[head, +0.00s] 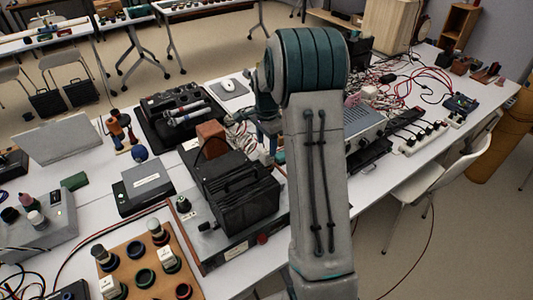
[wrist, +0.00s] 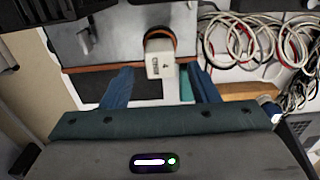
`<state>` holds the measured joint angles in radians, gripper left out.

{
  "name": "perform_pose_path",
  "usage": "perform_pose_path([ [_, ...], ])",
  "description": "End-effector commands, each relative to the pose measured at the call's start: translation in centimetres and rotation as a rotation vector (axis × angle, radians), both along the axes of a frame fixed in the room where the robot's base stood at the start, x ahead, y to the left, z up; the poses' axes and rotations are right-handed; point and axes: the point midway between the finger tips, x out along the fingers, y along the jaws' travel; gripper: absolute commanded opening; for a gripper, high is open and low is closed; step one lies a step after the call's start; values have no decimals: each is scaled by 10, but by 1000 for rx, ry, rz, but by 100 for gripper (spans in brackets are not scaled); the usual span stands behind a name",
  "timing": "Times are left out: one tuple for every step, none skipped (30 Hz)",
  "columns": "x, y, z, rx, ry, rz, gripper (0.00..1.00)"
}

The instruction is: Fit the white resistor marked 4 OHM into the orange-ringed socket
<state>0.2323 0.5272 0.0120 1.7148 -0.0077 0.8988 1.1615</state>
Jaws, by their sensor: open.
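In the wrist view a white resistor (wrist: 161,69) with dark lettering, small but seemingly 4 OHM, stands at the orange-ringed socket (wrist: 161,31) on a grey metal panel. The ring shows around and behind its far end, so it appears to sit in the socket. How deep it sits I cannot tell. My gripper (wrist: 160,75) is open, one blue finger on each side of the resistor with a visible gap to both. In the head view my arm hides the socket and this resistor.
In the head view a wooden board (head: 133,247) with several sockets and resistors lies at the lower left. A black caged device (head: 238,190) stands left of my arm. Loose cables (wrist: 250,45) lie right of the panel in the wrist view.

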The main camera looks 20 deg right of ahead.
Motion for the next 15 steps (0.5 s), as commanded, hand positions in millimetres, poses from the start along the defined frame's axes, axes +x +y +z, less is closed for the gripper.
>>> perform_pose_path([
  [1,0,12,-2,-5,0,54],
  [1,0,18,-2,-5,1,54],
  [1,0,26,-1,-3,1,54],
  [1,0,32,-1,-4,1,54],
  [0,0,37,0,-3,1,54],
  [1,0,44,-1,-3,1,54],
  [1,0,48,-1,-2,1,54],
  [0,0,51,-1,-2,1,54],
  [0,0,56,-1,-2,1,54],
  [0,0,58,0,-1,1,54],
  [0,0,60,0,-1,1,54],
  [-1,1,63,-1,-2,5,54],
  [-2,2,66,0,-3,12,54],
  [-4,4,69,-1,-6,24,54],
  [-9,7,74,-2,-11,48,54],
])
